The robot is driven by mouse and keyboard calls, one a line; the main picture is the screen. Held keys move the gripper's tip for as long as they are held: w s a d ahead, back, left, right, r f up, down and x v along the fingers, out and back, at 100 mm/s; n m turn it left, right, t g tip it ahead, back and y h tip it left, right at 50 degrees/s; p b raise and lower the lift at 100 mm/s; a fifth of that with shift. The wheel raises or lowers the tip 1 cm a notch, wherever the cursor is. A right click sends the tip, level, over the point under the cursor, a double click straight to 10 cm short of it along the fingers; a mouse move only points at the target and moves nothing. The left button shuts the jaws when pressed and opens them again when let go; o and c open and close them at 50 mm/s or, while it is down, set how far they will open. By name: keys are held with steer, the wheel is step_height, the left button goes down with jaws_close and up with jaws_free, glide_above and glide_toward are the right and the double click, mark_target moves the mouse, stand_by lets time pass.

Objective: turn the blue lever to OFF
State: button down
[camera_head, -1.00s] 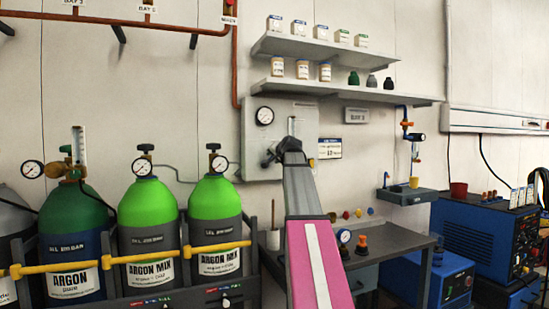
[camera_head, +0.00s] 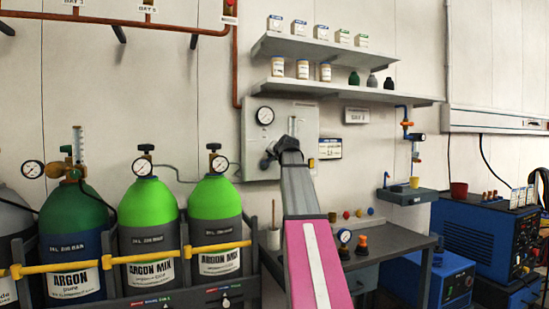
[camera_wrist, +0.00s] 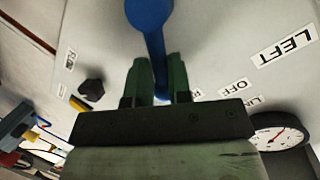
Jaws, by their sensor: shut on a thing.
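The blue lever (camera_wrist: 150,20) shows in the wrist view, its round hub at the top and its narrow arm running down between my fingers. My gripper (camera_wrist: 160,72) is shut on the lever's arm, with one green finger on each side. A label reading OFF (camera_wrist: 217,88) is on the grey panel (camera_wrist: 215,40) to the right of the fingers. In the head view my gripper (camera_head: 270,157) is at the wall panel (camera_head: 249,140), and my arm hides the lever there.
A dark knob (camera_wrist: 91,89) is left of the fingers and a gauge (camera_wrist: 281,131) is at lower right, both on the panel. In the head view, green gas cylinders (camera_head: 214,215) stand left of my arm. A grey bench (camera_head: 390,243) and shelves (camera_head: 340,88) are to the right.

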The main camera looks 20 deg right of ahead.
steer(key=shift+a+r+n+t+h, duration=0.25)
steer(key=shift+a+n+h, duration=0.5)
steer(key=shift+n, duration=0.7)
steer(key=shift+a+r+n+t+h, duration=0.15)
steer(key=shift+a+r+n+h, duration=0.25)
steer(key=shift+a+n, duration=0.8)
steer(key=shift+d+n, duration=0.2)
steer(key=shift+n, duration=0.15)
steer(key=c, duration=1.1)
jaws_free()
steer(key=shift+f, duration=0.1)
steer(key=shift+s, duration=0.15)
glide_toward(265, 154)
steer(key=v, duration=0.4)
steer(key=shift+s+a, duration=0.15)
steer(key=shift+s, duration=0.2)
